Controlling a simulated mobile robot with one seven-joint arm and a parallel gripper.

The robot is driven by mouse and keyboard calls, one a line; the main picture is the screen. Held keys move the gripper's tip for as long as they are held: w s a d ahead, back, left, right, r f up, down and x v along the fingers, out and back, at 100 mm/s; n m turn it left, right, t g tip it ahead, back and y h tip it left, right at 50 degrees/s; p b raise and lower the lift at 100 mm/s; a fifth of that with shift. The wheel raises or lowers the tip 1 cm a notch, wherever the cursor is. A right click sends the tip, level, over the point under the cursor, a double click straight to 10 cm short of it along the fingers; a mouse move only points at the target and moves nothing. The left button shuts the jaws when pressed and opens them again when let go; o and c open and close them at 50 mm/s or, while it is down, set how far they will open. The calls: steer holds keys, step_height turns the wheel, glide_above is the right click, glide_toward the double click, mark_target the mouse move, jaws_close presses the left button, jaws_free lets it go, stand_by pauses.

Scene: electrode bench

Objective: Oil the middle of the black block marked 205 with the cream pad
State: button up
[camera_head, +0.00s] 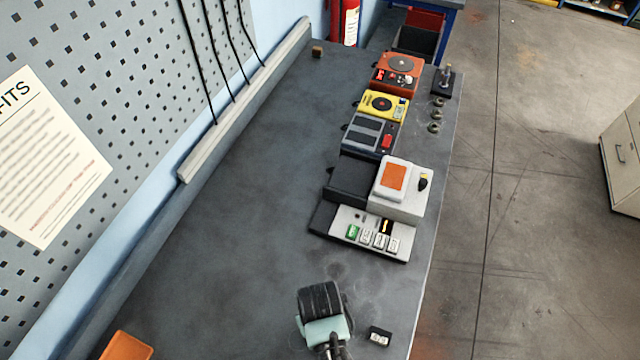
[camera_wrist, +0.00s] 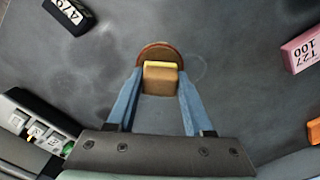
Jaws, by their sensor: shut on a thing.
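My gripper (camera_wrist: 160,88) is shut on a small tan block with a pale yellow edge (camera_wrist: 161,81), which seems to be the cream pad. A reddish-brown round edge (camera_wrist: 155,47) shows just beyond it; I cannot tell whether it belongs to the held thing or lies on the bench. In the head view my gripper is seen from behind, low over the near bench, and hides the pad. A black block with a white label (camera_wrist: 70,12) lies at the wrist view's top left, partly cut off; its label looks like 470. I can read no 205.
A pink block marked T27 100 (camera_wrist: 302,50) lies at the wrist view's right. A tray with several small labelled blocks (camera_head: 322,217) lies beyond my gripper, beside a white box with an orange top (camera_head: 409,205). The left-middle bench (camera_head: 240,180) is clear.

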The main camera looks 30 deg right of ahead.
steer(key=shift+r+p, duration=2.75)
steer(key=shift+r, duration=0.2)
steer(key=shift+f, duration=0.1)
steer(key=w+a+n+b, duration=0.1)
steer(key=w+a+b, duration=0.7)
steer(key=b, duration=0.6)
steer(key=shift+w+a+f+b, duration=0.2)
steer(key=shift+w+a+b, duration=0.2)
steer(key=shift+a, duration=0.35)
